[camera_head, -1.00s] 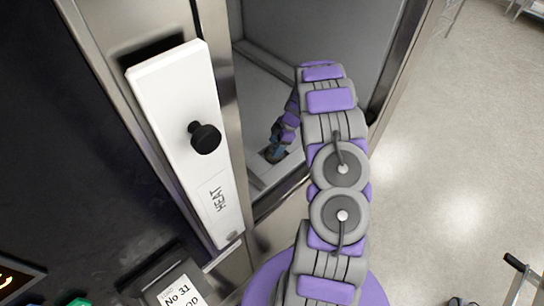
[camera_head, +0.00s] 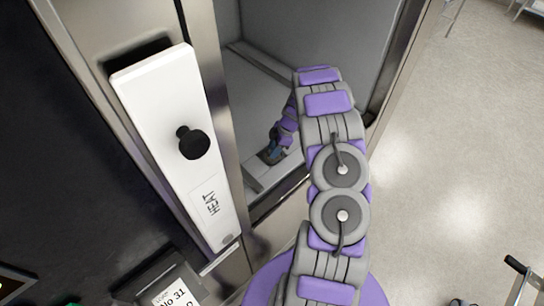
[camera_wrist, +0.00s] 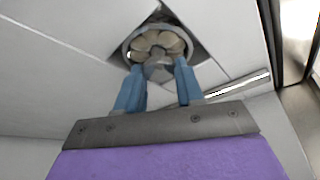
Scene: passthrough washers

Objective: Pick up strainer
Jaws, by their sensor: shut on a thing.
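The strainer (camera_wrist: 157,42) is a round metal piece with several petal-like tan segments. It shows in the wrist view in front of my gripper (camera_wrist: 159,68), at a dark square opening in the pale floor of the washer chamber. My gripper's two blue fingers are shut on the strainer's near part, one on each side of a grey faceted piece. In the head view my gripper (camera_head: 271,152) is small, low inside the chamber, and the strainer there is too small and dark to make out. I cannot tell whether the strainer is clear of the opening.
My arm reaches through the washer's open doorway, beside its steel frame (camera_head: 395,75). A white HEAT panel (camera_head: 180,140) with a black knob (camera_head: 193,142) stands left of the doorway. The floor (camera_head: 455,160) at right is mostly clear.

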